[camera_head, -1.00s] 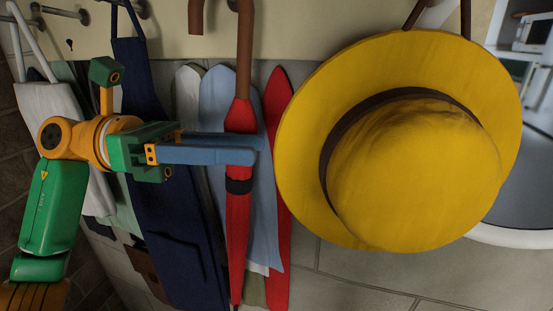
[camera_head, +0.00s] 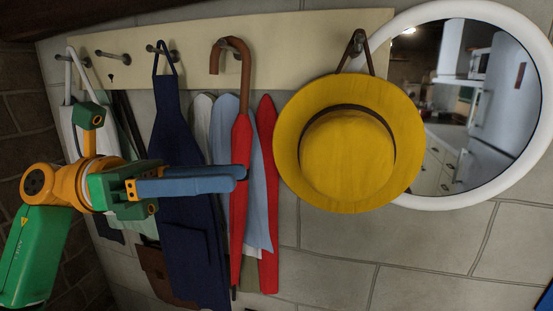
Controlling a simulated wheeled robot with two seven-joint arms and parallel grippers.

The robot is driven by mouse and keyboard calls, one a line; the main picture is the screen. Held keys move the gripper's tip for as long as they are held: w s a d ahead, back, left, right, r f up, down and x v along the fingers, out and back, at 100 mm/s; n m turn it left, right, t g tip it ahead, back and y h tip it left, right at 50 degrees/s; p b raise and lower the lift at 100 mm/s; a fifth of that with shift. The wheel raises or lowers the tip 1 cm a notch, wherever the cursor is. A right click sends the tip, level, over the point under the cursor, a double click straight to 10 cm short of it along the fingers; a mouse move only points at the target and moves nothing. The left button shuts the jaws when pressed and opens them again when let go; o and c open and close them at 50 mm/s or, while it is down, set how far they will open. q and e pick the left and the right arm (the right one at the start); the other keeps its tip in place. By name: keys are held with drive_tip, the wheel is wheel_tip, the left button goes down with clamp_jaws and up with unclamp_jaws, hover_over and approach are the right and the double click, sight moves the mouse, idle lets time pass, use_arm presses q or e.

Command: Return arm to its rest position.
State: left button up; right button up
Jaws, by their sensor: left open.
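My left gripper (camera_head: 238,178) shows at the left, with orange and green joints and blue fingers pointing right. It is open and nothing shows between its fingers. The fingertips overlap the red umbrella (camera_head: 241,210) in the picture; I cannot tell whether they touch it. The umbrella hangs by its brown crook handle from a peg. A yellow hat (camera_head: 348,143) hangs from a peg to the right of the gripper, apart from it. My right gripper is not in view.
A cream peg rail (camera_head: 300,60) runs along the stone wall. A dark blue apron (camera_head: 190,220) hangs behind my left arm, with a white bag (camera_head: 90,135) further left. A round white-framed mirror (camera_head: 440,202) is on the right. Bare wall (camera_head: 400,250) lies below the hat.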

use_arm(q)
drive_tip(key=w+a+f+n+t+y, duration=0.25)
drive_tip(key=w+n+t, duration=0.35)
drive_tip(key=n+t, duration=0.65)
drive_tip(key=w+a+f+n+t+y, duration=0.15)
drive_tip(key=w+f+n+t, duration=0.35)
drive_tip(key=n+t, duration=0.75)
drive_tip(key=w+a+f+n+g+y, duration=0.1)
drive_tip(key=a+f+n+g+y, duration=0.25)
drive_tip(key=f+n+y, duration=0.55)
drive_tip(key=w+a+f+n+g+y, duration=0.1)
drive_tip(key=a+f+n+g+y, duration=0.4)
drive_tip(key=f+n, duration=0.7)
drive_tip(key=s+d+f+n+g+y, duration=0.1)
drive_tip(key=s+f+n+g+y, duration=0.3)
drive_tip(key=s+f, duration=0.95)
drive_tip(key=s+d+f+g+h, duration=0.25)
drive_tip(key=s+f+g, duration=0.55)
drive_tip(key=s, duration=0.5)
wheel_tip(320, 180, down, 16)
drive_tip(key=a, duration=0.1)
drive_tip(key=s+a+f+g, duration=0.2)
drive_tip(key=s+f, duration=0.9)
drive_tip(key=s, duration=0.2)
drive_tip(key=shift+s, duration=0.25)
